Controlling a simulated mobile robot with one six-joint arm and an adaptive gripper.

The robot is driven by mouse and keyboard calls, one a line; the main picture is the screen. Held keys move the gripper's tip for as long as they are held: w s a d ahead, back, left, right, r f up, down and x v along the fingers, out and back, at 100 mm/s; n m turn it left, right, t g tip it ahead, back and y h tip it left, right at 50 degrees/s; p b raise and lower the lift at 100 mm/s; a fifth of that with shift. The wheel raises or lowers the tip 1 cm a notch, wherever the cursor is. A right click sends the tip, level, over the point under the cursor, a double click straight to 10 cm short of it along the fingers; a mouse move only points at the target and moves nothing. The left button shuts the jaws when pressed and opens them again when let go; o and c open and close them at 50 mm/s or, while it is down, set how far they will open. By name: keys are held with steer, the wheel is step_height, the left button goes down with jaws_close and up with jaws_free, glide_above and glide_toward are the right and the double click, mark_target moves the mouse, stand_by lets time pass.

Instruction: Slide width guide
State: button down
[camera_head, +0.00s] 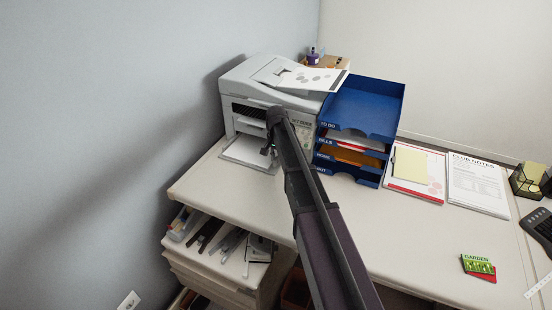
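A light grey printer (246,84) stands at the back left of the desk against the wall. Its front opening is dark, and a pale paper tray (249,152) sticks out below it. A printed sheet (308,79) lies on the sloping feeder on top. The width guide is too small to make out for sure. My arm reaches up from the bottom of the view to the printer's front. My gripper (268,148) is small and dark there, over or just in front of the paper tray. I cannot tell whether it touches anything or how far its fingers are apart.
A blue stacked letter tray (365,100) stands close to the printer's right. Papers with a yellow pad (410,163) and club notes (478,186) lie further right. An open drawer (222,245) with stationery is at lower left. The desk's front middle (400,245) is clear.

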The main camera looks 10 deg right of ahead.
steer(key=shift+w+a, duration=0.25)
steer(key=shift+a, duration=0.15)
steer(key=c, duration=0.6)
jaws_free()
steer(key=shift+c, duration=0.2)
steer(key=shift+r, duration=0.15)
step_height(320, 180, up, 10)
steer(key=p, duration=1)
